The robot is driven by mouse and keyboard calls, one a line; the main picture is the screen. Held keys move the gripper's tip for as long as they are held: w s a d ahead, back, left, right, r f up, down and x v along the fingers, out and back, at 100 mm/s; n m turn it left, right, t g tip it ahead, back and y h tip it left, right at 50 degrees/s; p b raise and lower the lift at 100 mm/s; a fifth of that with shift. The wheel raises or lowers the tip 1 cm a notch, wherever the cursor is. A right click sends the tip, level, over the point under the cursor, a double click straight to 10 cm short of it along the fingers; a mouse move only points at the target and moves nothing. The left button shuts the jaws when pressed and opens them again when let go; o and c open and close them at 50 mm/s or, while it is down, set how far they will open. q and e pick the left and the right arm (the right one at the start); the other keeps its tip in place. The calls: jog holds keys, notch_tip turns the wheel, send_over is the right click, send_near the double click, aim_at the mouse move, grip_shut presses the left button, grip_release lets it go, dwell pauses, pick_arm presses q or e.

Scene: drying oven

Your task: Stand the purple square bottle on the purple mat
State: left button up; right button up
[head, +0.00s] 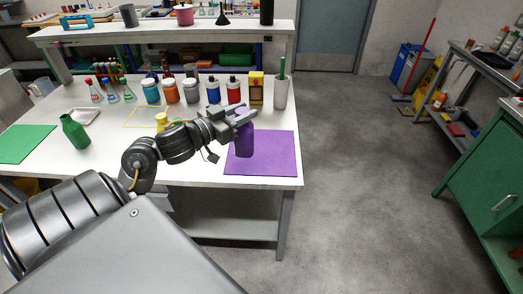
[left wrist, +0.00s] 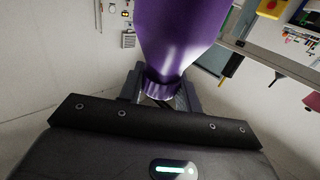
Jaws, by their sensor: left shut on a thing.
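The purple bottle (head: 244,138) is in my left gripper (head: 242,115), which is shut on its upper part. In the head view the bottle looks roughly upright and lies in front of the purple mat (head: 275,155). I cannot tell whether its base touches the mat or hangs above it. In the left wrist view the bottle (left wrist: 178,35) fills the top middle, with its narrow neck end between the fingers (left wrist: 163,92). My right gripper does not show in either view.
A green bottle (head: 75,132) and a green mat (head: 25,143) are on the left of the white table. Several jars and bottles line the back, with a grey cup (head: 281,94) behind the purple mat. A small yellow object (head: 161,121) stands near my left arm.

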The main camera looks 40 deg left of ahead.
pick_arm(q)
jog(key=shift+s+a+r+y, duration=0.15)
jog(key=shift+a+r+y, duration=0.15)
jog(key=shift+a+r, duration=0.3)
jog(key=w+a+f+b, duration=0.1)
jog(key=w+a+f, duration=0.2)
jog(key=w+f, duration=1)
jog(key=shift+w, duration=0.35)
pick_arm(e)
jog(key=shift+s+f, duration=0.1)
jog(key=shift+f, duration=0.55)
pick_arm(q)
jog(key=shift+a+f, duration=0.1)
jog(key=shift+f, duration=0.15)
jog(key=o, duration=1)
